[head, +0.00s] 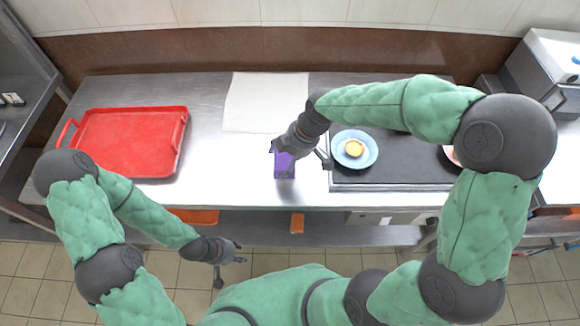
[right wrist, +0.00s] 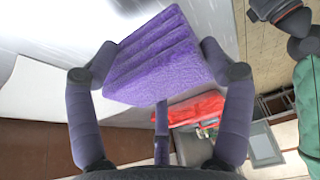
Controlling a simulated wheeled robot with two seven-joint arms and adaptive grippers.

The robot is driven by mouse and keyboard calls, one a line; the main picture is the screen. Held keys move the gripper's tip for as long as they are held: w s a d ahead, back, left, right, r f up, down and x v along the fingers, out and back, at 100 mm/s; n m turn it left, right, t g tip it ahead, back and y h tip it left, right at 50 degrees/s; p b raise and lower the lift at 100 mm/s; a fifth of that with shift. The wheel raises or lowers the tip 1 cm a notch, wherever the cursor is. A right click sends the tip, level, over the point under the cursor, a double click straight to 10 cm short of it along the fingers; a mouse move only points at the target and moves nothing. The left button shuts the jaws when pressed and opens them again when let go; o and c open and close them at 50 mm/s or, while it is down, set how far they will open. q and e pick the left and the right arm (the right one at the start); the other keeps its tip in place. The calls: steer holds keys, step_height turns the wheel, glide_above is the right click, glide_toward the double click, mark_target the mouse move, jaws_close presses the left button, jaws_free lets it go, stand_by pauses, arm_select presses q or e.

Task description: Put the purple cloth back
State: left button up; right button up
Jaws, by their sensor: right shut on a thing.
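The purple cloth (head: 284,166) is a small folded bundle near the front middle of the counter in the head view. It fills the space between the fingers in the right wrist view (right wrist: 158,62). My right gripper (head: 297,152) is shut on the cloth and partly covers it from above. In the right wrist view the two fingers (right wrist: 160,65) press on its sides. I cannot tell whether the cloth touches the counter. My left gripper (head: 228,262) hangs in front of the counter, away from the cloth. Its fingers are too small to judge.
A red tray (head: 130,140) lies on the counter's left. A white sheet (head: 265,100) lies at the back middle. Right of the cloth, a blue plate (head: 369,150) with a yellow round item stands on a dark griddle-like surface (head: 400,172). The counter between tray and cloth is clear (head: 225,160).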

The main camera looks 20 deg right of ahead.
steer(key=shift+w+d+f, duration=0.4)
steer(key=shift+d+f, duration=0.05)
steer(key=shift+f, duration=0.3)
steer(key=f+b, duration=0.1)
steer(key=f, duration=0.1)
steer(key=f+b, duration=0.1)
steer(key=shift+w+d+f+b, duration=0.15)
steer(key=shift+d+f+b, duration=0.1)
steer(key=shift+f+b, duration=0.15)
steer(key=shift+r, duration=0.1)
steer(key=o, duration=1)
